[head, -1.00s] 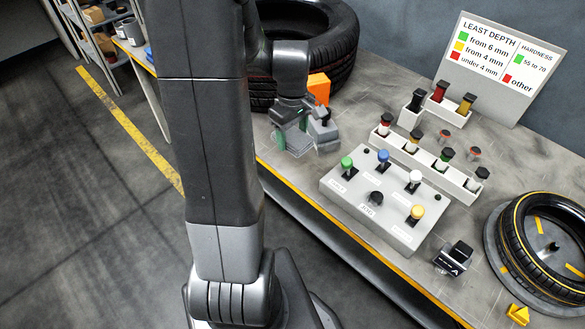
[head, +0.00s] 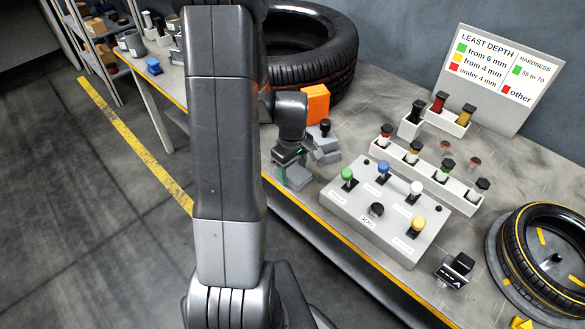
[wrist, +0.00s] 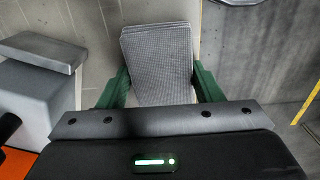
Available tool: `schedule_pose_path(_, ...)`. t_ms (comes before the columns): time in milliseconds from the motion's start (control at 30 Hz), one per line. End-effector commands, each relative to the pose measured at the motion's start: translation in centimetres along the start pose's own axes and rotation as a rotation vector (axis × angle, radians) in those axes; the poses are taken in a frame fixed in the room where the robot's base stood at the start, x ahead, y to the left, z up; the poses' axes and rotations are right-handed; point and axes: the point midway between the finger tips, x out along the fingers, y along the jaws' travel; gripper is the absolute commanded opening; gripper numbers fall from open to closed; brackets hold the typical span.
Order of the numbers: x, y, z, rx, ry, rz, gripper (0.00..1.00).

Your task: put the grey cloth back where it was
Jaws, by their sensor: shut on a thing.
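The grey cloth (wrist: 157,55) is a flat, ribbed pad between the green fingers of my gripper (wrist: 160,84) in the wrist view. My gripper is shut on its near part, and the far part sticks out beyond the fingers. In the head view the cloth (head: 296,177) shows below my gripper (head: 289,160), by the yellow-striped front edge of the bench. I cannot tell whether the cloth touches the bench top.
A grey block with a black knob (head: 324,134) and an orange box (head: 316,104) stand close beside my gripper. A big tyre (head: 310,75) lies behind. The button panel (head: 385,215) is to the right. Bare floor (head: 90,200) lies left of the bench.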

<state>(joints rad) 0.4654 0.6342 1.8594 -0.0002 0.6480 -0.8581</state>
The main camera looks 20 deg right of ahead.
Motion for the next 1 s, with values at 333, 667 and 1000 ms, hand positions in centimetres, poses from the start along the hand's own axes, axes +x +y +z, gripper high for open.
schedule_pose_path(333, 0.2, 0.0, 0.0, 0.000, 0.000, 0.000, 0.81)
schedule_pose_path(667, -1.3, 0.1, -0.1, 0.000, 0.002, 0.003, 0.81)
schedule_pose_path(1000, -8.1, 0.1, -0.1, 0.000, 0.004, 0.004, 0.81)
